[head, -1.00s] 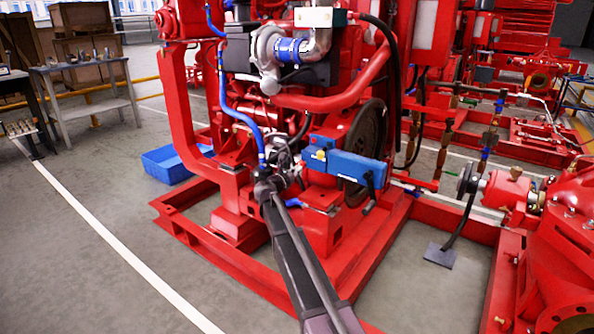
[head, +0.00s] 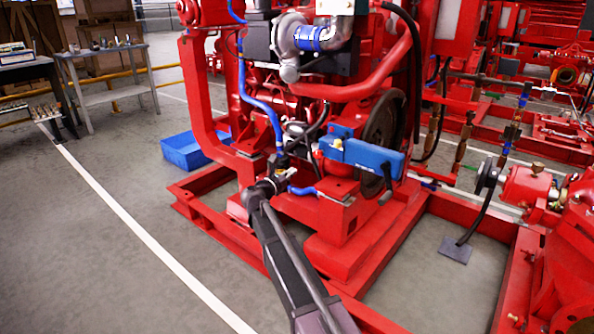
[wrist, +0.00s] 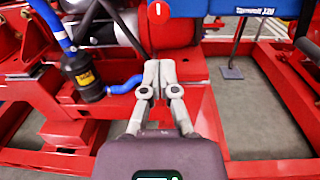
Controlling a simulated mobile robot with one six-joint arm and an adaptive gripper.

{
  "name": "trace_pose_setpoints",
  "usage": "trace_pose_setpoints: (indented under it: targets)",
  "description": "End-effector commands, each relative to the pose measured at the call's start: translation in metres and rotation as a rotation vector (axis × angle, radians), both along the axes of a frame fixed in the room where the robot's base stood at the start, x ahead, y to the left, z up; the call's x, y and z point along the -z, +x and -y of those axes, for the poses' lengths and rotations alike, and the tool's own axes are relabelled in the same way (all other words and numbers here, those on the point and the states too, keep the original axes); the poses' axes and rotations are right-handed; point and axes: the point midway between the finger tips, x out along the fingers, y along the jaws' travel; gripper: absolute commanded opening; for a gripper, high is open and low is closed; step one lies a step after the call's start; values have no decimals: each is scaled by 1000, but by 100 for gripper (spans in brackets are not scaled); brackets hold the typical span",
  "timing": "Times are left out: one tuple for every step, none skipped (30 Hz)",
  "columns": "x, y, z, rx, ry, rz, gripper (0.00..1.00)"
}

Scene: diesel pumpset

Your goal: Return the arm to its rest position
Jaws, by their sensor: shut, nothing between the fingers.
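My gripper (wrist: 158,72) shows in the wrist view with its two grey fingers together and nothing between them. It is over the red engine base (wrist: 205,105), with the blue box (wrist: 237,8) beyond it at the top right. In the head view my arm reaches up from the bottom toward the front of the red pumpset (head: 345,222). My wrist is near the engine's lower front, left of the blue box (head: 360,155). The fingers cannot be made out clearly there.
A black canister (wrist: 84,75) with a blue hose stands left of my fingers. A blue bin (head: 185,152) sits on the floor behind the red frame. Benches (head: 105,50) stand at the upper left. The grey floor (head: 90,240) at left is clear.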

Motion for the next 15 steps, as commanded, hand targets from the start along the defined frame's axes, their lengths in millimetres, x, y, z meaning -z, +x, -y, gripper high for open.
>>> trace_pose_setpoints:
  targets:
    - [0,-1,-1,0,0,0,0]
    - [0,-1,-1,0,0,0,0]
    - [0,-1,-1,0,0,0,0]
    - [0,-1,-1,0,0,0,0]
    - [0,-1,-1,0,0,0,0]
    - [0,-1,-1,0,0,0,0]
    - [0,-1,-1,0,0,0,0]
    - [0,-1,-1,0,0,0,0]
    - [0,-1,-1,0,0,0,0]
    - [0,-1,-1,0,0,0,0]
    - [0,-1,-1,0,0,0,0]
    - [0,-1,0,1,2,1,0]
    - [0,-2,1,3,7,2,0]
    - [1,-3,2,5,14,2,0]
    - [2,-5,5,10,27,5,0]
